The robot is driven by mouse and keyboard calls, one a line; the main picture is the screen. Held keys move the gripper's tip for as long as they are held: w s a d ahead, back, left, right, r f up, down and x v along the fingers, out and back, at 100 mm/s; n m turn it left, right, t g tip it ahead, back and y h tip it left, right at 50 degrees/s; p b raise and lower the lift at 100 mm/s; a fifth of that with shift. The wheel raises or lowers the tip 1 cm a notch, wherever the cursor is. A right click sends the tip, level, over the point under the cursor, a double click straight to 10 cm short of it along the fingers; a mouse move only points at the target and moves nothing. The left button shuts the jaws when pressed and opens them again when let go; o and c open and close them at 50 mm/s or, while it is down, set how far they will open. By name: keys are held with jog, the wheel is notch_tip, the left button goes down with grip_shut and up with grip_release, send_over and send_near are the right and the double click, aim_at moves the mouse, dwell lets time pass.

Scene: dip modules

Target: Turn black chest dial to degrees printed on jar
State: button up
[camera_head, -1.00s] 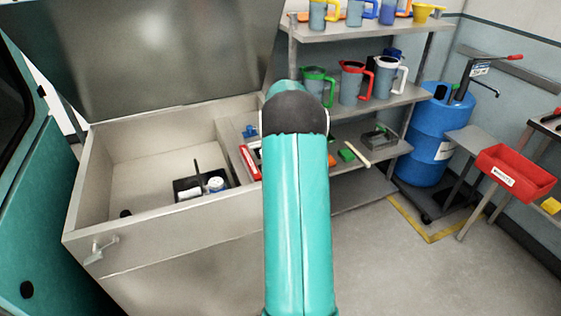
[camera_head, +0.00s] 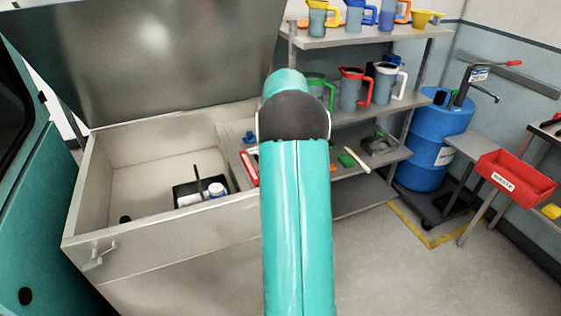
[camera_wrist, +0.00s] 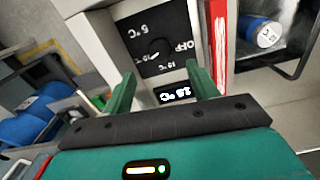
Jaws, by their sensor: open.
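The black dial panel (camera_wrist: 155,42) shows upside down in the wrist view, with white markings including OFF and several degree marks around a dark knob. A small lit display (camera_wrist: 174,94) sits on the near side of the panel; its digits are too blurred to read surely. My gripper (camera_wrist: 160,84) is open and empty, its two green fingers apart over the near part of the panel. The jar (camera_wrist: 263,34), blue and white with a printed label, lies to the right; its number is not clearly legible. The jar also shows in the head view (camera_head: 217,189).
The open steel chest (camera_head: 95,180) has its lid raised. A black tray (camera_head: 185,184) holds the jar inside it. A red strip (camera_wrist: 217,45) stands between panel and jar. Shelves with jugs (camera_head: 350,88), a blue drum (camera_head: 435,145) and a red bin (camera_head: 514,177) stand to the right.

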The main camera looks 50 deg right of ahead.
notch_tip(320, 180, up, 6)
jog(key=shift+f, duration=0.1)
dwell(0.6)
jog(key=w+a+r+n+t+h, duration=0.15)
jog(key=a+r, duration=0.35)
jog(key=a, duration=0.8)
jog(key=a+r+n+t, duration=0.15)
jog(key=a+r, duration=0.35)
jog(key=a, duration=0.9)
jog(key=s+a+f+n+t, duration=0.1)
jog(key=s+a+f+n, duration=0.1)
jog(key=s+a, duration=0.5)
jog(key=s+a+f+n+t+y, duration=0.1)
jog(key=s+a+f+n, duration=0.1)
jog(key=s+a, duration=0.6)
jog(key=a, duration=0.6)
jog(key=shift+s+a+t, duration=0.3)
jog(key=shift+y, duration=0.25)
jog(key=shift+c, duration=0.5)
